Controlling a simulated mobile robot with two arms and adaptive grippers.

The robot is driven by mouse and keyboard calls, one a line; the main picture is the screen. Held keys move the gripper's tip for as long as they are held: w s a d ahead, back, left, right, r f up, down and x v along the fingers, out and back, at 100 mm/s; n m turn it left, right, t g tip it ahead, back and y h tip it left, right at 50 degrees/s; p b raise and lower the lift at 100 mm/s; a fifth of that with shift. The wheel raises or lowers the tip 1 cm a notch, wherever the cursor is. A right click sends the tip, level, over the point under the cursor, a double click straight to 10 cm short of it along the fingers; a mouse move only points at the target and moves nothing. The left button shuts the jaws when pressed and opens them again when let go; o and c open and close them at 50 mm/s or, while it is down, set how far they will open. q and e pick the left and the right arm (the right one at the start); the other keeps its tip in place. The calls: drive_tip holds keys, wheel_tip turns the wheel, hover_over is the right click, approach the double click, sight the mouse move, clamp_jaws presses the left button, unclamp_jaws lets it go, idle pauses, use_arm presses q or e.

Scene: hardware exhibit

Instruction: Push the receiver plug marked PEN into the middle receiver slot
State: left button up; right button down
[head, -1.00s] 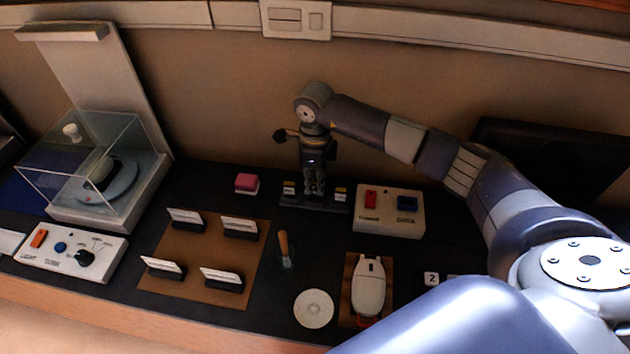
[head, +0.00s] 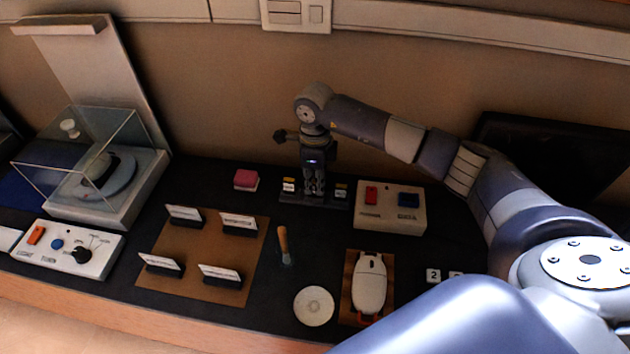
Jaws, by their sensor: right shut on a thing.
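My right gripper (head: 313,192) points straight down over the middle of a low dark receiver base (head: 329,207) at the back of the table. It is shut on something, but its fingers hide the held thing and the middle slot. A small block with a yellow and white label (head: 289,186) stands at the base's left end, and a similar one (head: 341,190) at its right end. The writing on both is too small to read, so I cannot tell which plug is marked PEN. My left gripper is not in view.
A box with red and blue buttons (head: 390,216) stands just right of the base, and a pink block (head: 246,179) to its left. In front are a wooden-handled tool (head: 283,243), a white disc (head: 314,306) and a brown mat (head: 205,255) with several card holders.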

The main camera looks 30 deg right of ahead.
drive_tip(key=c, duration=1.5)
unclamp_jaws()
drive_tip(key=shift+c, duration=0.2)
drive_tip(key=o, duration=0.5)
drive_tip(key=shift+r+p, duration=2)
drive_tip(key=shift+r, duration=1.45)
